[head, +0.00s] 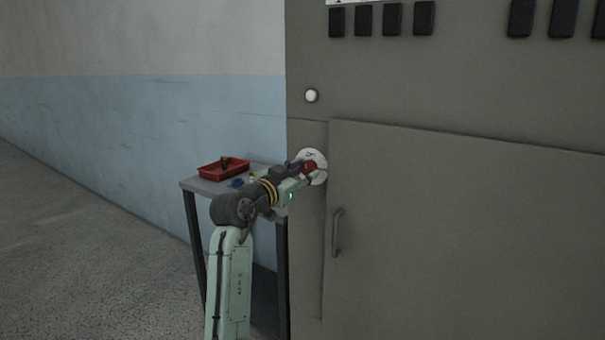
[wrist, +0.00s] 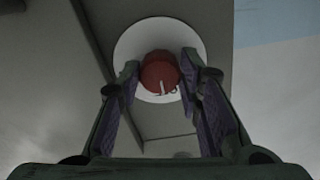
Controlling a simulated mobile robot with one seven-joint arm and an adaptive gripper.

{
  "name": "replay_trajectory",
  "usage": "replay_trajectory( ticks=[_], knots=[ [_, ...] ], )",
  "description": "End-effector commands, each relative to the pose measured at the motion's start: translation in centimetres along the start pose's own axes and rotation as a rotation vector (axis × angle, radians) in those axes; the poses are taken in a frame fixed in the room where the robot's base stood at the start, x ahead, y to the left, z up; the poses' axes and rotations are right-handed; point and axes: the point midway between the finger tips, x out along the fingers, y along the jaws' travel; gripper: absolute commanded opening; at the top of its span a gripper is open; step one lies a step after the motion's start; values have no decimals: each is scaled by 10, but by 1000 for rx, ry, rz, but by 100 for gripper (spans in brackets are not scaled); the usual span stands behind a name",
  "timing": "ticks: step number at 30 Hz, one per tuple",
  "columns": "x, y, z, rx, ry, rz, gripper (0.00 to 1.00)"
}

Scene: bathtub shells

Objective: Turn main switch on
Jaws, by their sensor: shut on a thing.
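The main switch is a red round knob (wrist: 158,74) on a white round plate (wrist: 136,40) fixed to the grey cabinet. It has a small white mark on its face. In the head view the plate (head: 313,156) shows at the cabinet's left side, and the red knob (head: 308,167) is partly covered by my gripper. My gripper (wrist: 160,78) is shut on the red knob, with one finger on each side of it in the wrist view. In the head view my gripper (head: 303,171) reaches the plate from the left.
The grey cabinet (head: 470,220) has a door with a handle (head: 337,231) right of the switch. A white round button (head: 311,96) is above the switch. Left of the cabinet, a small table (head: 205,186) holds a red tray (head: 222,170). The floor at left (head: 80,250) is clear.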

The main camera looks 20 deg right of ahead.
Motion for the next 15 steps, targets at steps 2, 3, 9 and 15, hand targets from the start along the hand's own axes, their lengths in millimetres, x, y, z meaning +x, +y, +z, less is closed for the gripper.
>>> replay_trajectory(
  ticks=[2,3,9,15],
  knots=[
    [0,0,0,0,0,0,4],
    [0,0,0,0,0,0,4],
    [0,0,1,23,0,0,4],
    [-1,0,3,109,1,-1,4]
  ],
)
